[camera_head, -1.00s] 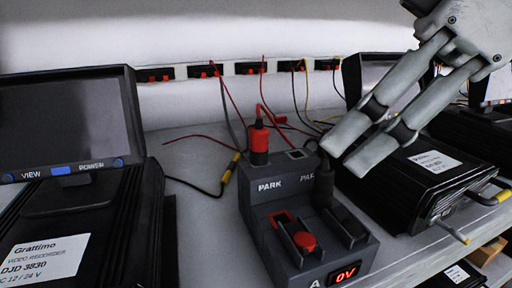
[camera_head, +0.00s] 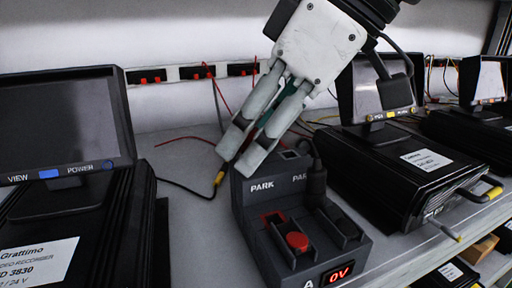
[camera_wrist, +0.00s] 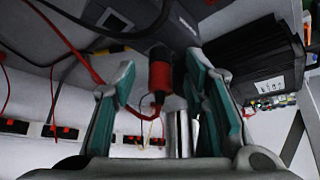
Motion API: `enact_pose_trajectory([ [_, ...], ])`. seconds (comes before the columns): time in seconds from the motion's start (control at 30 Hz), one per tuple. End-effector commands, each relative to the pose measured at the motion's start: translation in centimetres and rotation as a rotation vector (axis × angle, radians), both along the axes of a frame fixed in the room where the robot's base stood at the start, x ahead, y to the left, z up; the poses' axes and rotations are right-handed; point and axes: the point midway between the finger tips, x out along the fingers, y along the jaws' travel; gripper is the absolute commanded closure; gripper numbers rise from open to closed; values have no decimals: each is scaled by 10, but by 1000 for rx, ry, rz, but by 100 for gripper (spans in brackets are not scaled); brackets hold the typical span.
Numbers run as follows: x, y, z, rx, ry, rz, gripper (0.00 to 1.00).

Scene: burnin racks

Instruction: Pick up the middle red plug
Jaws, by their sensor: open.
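The red plug (camera_wrist: 160,74), red with a black section, shows in the wrist view in the gap between my two fingers. It appears slightly beyond the fingertips, and I cannot tell if either finger touches it.
A black plug (camera_head: 316,182) stands in the PARK unit to the right of my fingers. A red button (camera_head: 297,241) is at its front. Black recorders with screens stand left (camera_head: 70,125) and right (camera_head: 410,165). Thin red cables and a yellow-ended black cable (camera_head: 219,178) lie behind.

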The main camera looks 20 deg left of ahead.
Motion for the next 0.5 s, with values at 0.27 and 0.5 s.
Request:
enact_pose_trajectory([
  [0.27,0,0,0,0,0,0,85],
  [0.5,0,0,0,0,0,0,100],
])
